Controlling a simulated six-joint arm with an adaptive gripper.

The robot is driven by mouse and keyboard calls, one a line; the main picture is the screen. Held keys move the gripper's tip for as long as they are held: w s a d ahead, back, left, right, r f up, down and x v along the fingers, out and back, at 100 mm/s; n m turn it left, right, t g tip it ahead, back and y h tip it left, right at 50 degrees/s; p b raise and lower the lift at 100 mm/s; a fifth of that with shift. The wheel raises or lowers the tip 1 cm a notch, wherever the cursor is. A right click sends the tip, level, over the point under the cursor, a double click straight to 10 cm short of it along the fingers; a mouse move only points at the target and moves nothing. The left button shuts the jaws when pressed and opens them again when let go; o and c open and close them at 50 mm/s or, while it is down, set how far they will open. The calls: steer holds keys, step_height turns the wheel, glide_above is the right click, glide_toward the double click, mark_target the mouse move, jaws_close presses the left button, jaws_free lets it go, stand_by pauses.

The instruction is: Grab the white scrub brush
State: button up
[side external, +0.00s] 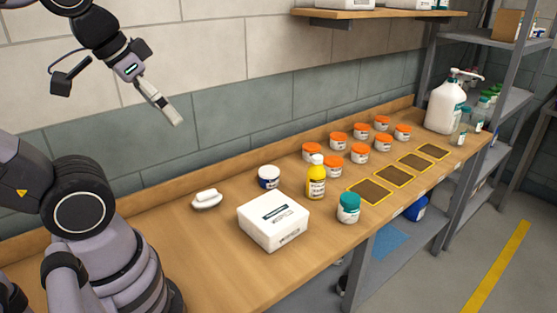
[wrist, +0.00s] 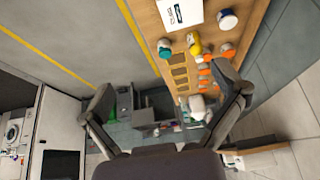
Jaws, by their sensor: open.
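The white scrub brush (side external: 207,199) appears to be the small white piece with a raised grip lying on the wooden bench, left of the white box. It is small in the side external view and I do not see it in the wrist view. My gripper (side external: 172,116) is high above the bench, up and to the left of the brush, in front of the wall and well apart from it. In the wrist view my gripper (wrist: 165,82) shows its two fingers spread wide with nothing between them.
A white box (side external: 273,221) and a dark-blue-labelled jar (side external: 269,177) stand right of the brush. Farther right are a yellow bottle (side external: 316,178), a teal-lidded jar (side external: 348,208), several orange-lidded jars and a pump bottle (side external: 445,105). The wall runs behind the bench.

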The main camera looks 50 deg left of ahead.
steer(key=shift+f, duration=0.1)
steer(key=m+g+y, duration=0.4)
steer(key=m+y, duration=1.4)
steer(key=m, duration=0.1)
glide_above(208, 196)
steer(key=d, duration=0.6)
step_height(208, 196, down, 31)
steer(key=shift+t, duration=0.3)
steer(key=f, duration=0.3)
steer(key=s+f, duration=0.1)
steer(key=f, duration=0.1)
steer(key=shift+a+f, duration=0.15)
steer(key=shift+a, duration=0.05)
steer(key=shift+w+f, duration=0.1)
steer(key=shift+f, duration=0.5)
steer(key=a, duration=0.5)
steer(key=shift+w+f, duration=0.3)
steer(key=shift+f, duration=0.1)
steer(key=c, duration=1.3)
